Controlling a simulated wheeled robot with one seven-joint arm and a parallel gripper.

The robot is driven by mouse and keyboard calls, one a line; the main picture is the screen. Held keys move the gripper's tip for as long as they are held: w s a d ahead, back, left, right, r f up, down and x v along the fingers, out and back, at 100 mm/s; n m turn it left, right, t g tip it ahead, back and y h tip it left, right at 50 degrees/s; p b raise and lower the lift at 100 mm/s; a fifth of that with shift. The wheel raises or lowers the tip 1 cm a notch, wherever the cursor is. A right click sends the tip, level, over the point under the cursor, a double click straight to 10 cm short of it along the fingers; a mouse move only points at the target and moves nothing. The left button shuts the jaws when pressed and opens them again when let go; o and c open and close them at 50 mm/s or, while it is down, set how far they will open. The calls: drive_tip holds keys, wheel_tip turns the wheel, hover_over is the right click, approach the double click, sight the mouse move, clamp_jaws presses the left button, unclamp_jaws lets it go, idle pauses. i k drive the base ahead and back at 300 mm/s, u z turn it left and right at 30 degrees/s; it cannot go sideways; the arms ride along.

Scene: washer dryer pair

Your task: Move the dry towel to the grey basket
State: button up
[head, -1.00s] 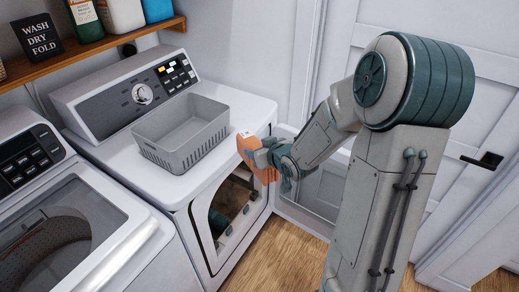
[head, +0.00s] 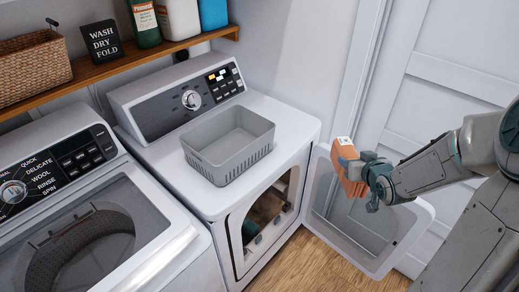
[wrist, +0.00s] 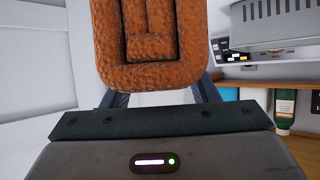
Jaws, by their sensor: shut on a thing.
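My gripper (head: 356,172) is shut on a folded orange-brown towel (head: 345,158) and holds it up, to the right of the dryer, in front of the open dryer door. In the wrist view the towel (wrist: 150,75) fills the upper middle, with the fingers partly hidden behind it. The grey basket (head: 228,158) sits on top of the dryer (head: 285,115), left of my gripper and apart from it. The visible part of its inside looks empty. In the wrist view the basket (wrist: 275,25) shows at the upper right.
The dryer door (head: 385,245) stands open to the right; teal and brown shapes show inside the drum. The washer (head: 150,215) is at the left. A shelf (head: 105,68) above holds a wicker basket (head: 35,72), a sign (head: 102,42) and bottles. Free dryer top surrounds the grey basket.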

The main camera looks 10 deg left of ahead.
sight(219, 161)
drive_tip(key=z, duration=1.65)
drive_tip(key=k, duration=0.9)
drive_tip(key=u, duration=1.2)
drive_tip(key=i, duration=1)
